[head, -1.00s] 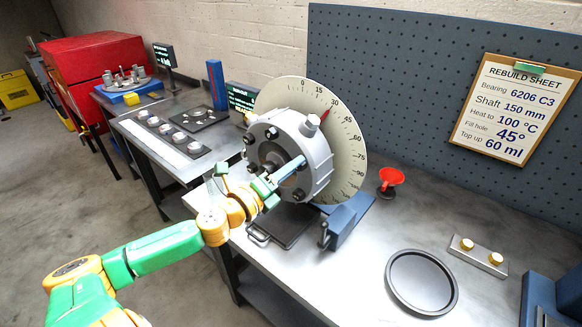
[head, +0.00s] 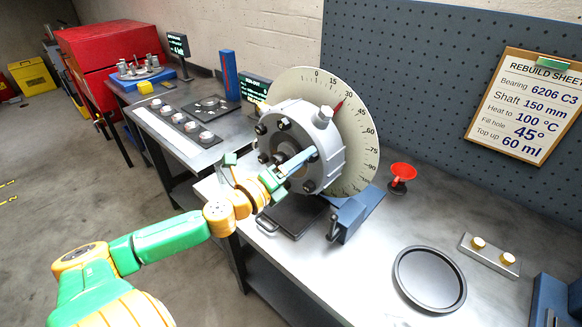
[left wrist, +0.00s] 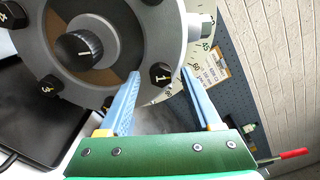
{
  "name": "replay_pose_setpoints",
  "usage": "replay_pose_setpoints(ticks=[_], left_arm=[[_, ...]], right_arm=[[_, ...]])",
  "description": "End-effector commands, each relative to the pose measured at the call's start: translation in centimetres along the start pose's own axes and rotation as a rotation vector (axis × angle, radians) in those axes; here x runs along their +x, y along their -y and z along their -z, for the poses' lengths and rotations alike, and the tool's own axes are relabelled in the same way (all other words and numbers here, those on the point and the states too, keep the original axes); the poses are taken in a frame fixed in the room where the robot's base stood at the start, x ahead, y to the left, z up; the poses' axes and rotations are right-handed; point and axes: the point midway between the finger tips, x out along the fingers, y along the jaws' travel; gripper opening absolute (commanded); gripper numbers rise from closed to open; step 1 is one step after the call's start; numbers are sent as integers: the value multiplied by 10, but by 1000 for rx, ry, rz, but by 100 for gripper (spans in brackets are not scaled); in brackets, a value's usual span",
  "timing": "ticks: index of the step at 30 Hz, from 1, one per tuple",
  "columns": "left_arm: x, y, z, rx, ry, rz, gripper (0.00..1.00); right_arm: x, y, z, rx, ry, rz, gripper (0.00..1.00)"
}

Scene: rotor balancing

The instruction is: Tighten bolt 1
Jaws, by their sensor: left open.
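Bolt 1 (left wrist: 160,75), a dark hex head marked "1", sits on the rim of the grey round housing (left wrist: 55,22) in the left wrist view. My left gripper (left wrist: 160,72) is open, its two blue fingers on either side of bolt 1 in that view. I cannot tell whether they touch it. In the head view my left gripper (head: 314,153) reaches across the front face of the housing (head: 330,160), and bolt 1 cannot be made out there. Other numbered bolts and a dark central shaft end (left wrist: 78,47) show on the face. My right gripper is not in view.
A degree dial (head: 365,150) with a red pointer stands behind the housing. A dark tray (head: 290,222) lies below it.

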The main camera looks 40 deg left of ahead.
Motion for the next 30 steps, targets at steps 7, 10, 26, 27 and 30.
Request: replay_pose_setpoints(ticks=[7, 10, 26, 27, 30], left_arm=[[-34, -1, 2, -2, -3, -4, 65], [-48, -1, 1, -3, -2, -3, 65], [-62, 0, 0, 4, -1, 0, 65], [-62, 0, 0, 4, -1, 0, 65], [-65, -10, -3, -73, 43, -35, 65]], right_arm=[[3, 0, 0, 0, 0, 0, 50], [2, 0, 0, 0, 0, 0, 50], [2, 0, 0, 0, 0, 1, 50], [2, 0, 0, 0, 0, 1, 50], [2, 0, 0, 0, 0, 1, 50]])
